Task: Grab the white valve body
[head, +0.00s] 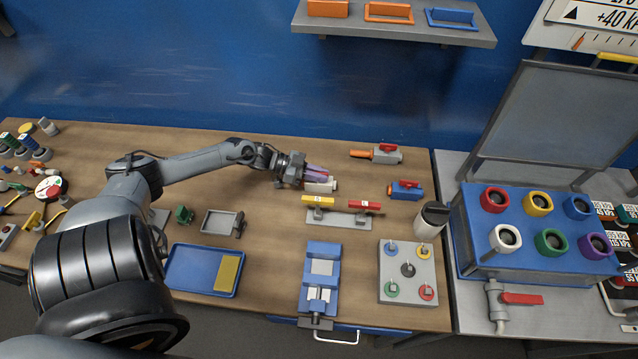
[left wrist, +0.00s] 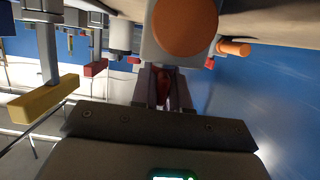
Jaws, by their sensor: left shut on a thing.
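The white valve body (head: 322,187) is on the wooden bench, partly hidden by the fingers of my left gripper (head: 317,174). In the left wrist view its pale block (left wrist: 150,48) with a round orange end (left wrist: 185,25) is close in front of the fingers. My left gripper (left wrist: 163,88) is shut on a red part, which looks like the valve's handle, between its two fingers. I cannot tell whether the valve touches the bench. My right gripper is in neither view.
A grey valve with an orange end (head: 385,153) and a blue valve (head: 404,189) lie to the right. A stand with yellow and red bars (head: 338,218) is just in front. A blue fixture (head: 320,270), a grey plate with pegs (head: 408,245) and a blue tray (head: 185,270) are nearer.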

